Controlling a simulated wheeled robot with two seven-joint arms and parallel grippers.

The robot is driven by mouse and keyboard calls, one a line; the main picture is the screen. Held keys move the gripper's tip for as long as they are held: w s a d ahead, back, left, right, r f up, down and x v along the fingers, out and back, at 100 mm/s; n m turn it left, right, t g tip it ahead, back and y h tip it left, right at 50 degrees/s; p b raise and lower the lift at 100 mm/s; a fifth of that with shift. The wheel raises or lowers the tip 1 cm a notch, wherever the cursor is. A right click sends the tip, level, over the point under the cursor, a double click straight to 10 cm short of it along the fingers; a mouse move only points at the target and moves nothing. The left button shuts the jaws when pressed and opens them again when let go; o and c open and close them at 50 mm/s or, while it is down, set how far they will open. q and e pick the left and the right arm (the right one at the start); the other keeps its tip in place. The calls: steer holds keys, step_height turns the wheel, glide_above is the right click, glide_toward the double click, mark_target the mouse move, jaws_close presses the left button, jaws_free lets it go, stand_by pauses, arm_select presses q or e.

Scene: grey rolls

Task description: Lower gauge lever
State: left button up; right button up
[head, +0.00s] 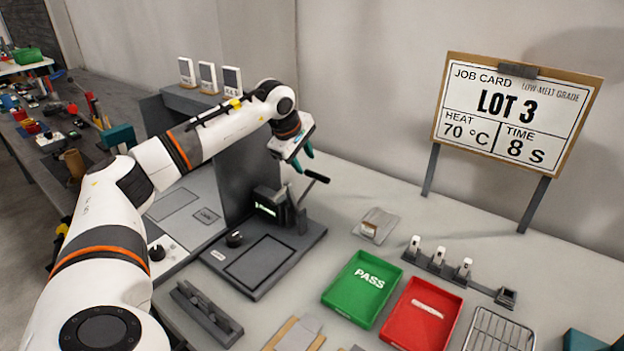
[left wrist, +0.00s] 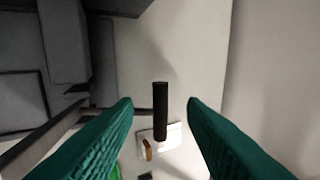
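The gauge (head: 263,255) is a dark flat-based device with a small green display, standing on the bench in the middle of the head view. Its lever (head: 316,177) slants up to the right from the gauge's back and ends in a black grip. My left gripper (head: 302,162) is above and slightly left of that grip, teal fingers pointing down. In the left wrist view the fingers are spread wide, and the black lever grip (left wrist: 160,112) shows in the gap between them, touching neither. My right gripper is not in view.
A green PASS tray (head: 350,308) and a red tray (head: 411,331) lie front right of the gauge. A job card board (head: 512,112) stands at the back right. A small plate (head: 376,225) and a row of metal pieces (head: 440,265) lie on the bench.

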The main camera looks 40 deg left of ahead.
mark_target(309, 172)
arm_select(q)
steer(key=x, duration=0.8)
steer(key=shift+w+f, duration=0.15)
steer(key=shift+f, duration=0.1)
jaws_close()
